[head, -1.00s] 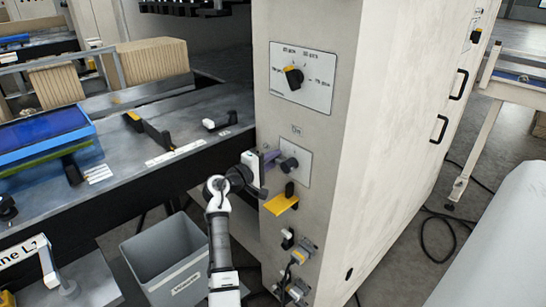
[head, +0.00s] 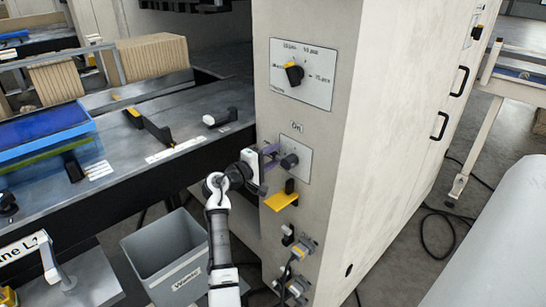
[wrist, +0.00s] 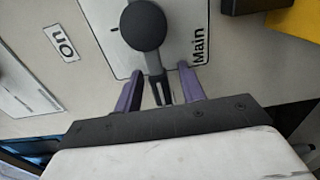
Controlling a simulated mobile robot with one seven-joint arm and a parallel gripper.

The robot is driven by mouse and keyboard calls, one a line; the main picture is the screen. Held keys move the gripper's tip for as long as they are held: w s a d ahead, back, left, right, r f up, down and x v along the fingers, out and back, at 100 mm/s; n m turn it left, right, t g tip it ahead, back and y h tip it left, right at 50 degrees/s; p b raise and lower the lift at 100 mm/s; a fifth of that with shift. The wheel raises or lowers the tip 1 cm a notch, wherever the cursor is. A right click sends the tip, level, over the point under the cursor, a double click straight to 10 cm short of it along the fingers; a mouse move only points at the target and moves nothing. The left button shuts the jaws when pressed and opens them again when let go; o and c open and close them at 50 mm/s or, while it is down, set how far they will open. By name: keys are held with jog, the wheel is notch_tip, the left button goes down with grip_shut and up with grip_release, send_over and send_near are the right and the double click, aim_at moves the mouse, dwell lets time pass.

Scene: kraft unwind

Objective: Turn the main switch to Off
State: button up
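The main switch is a dark round knob (head: 289,161) on a white plate (head: 302,174) on the front of the beige cabinet. In the wrist view the knob (wrist: 145,25) has a grey handle pointing toward my gripper, and the plate reads "Main". In the head view my gripper (head: 272,156) is just left of the knob.
A larger selector dial (head: 293,75) with a yellow mark is higher on the cabinet. A yellow bracket (head: 280,201) juts out below the switch, with connectors (head: 299,252) lower down. A grey waste bin (head: 165,255) and a dark machine table (head: 120,160) are at left.

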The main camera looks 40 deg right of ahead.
jog(key=s+a+b, duration=0.1)
jog(key=a+b, duration=0.2)
jog(key=a, duration=1)
jog(key=shift+a+b, duration=0.3)
jog(key=shift+b, duration=0.05)
